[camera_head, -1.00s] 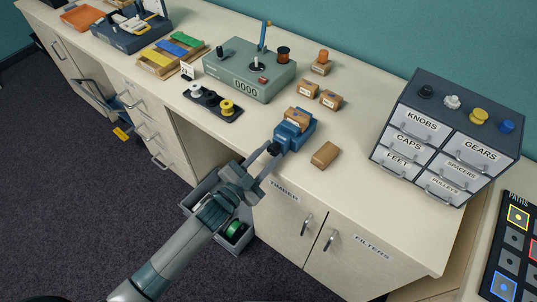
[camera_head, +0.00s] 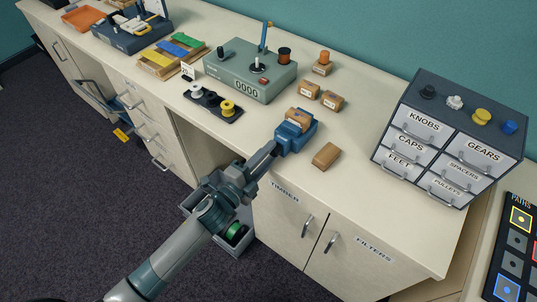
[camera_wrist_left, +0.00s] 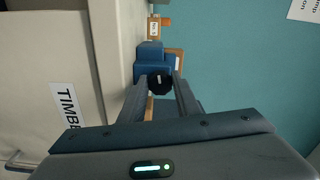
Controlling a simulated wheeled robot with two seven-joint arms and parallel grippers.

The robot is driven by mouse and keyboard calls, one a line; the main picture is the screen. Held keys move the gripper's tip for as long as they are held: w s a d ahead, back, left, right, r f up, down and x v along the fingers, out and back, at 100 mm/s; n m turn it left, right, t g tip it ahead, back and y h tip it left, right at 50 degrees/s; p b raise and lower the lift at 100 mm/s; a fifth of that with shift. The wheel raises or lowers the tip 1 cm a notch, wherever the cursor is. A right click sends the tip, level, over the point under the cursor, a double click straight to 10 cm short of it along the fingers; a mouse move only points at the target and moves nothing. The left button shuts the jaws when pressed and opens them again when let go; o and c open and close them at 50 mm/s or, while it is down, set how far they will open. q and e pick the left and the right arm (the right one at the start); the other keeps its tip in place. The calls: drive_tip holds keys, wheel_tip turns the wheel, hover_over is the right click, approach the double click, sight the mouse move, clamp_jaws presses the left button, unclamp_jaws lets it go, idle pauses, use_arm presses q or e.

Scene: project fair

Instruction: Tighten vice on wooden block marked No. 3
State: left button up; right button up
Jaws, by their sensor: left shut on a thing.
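The blue vice (camera_head: 296,134) stands at the front edge of the worktop. A wooden block (camera_head: 298,117) with a pale label sits in its jaws; I cannot read the number. My left gripper (camera_head: 275,147) reaches the vice from the front. In the left wrist view, my left gripper's fingers (camera_wrist_left: 160,88) are shut on the vice's black knob (camera_wrist_left: 159,82), with the blue vice (camera_wrist_left: 150,58) just beyond. In the head view the gripper hides the knob. My right gripper is not in view.
A loose wooden block (camera_head: 325,155) lies right of the vice, and labelled blocks (camera_head: 309,90) stand behind it. A green-grey box with a counter (camera_head: 250,77) and a drawer cabinet (camera_head: 447,135) flank the area.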

use_arm(q)
drive_tip(key=shift+f, duration=0.1)
idle(0.4)
drive_tip(key=o, duration=1)
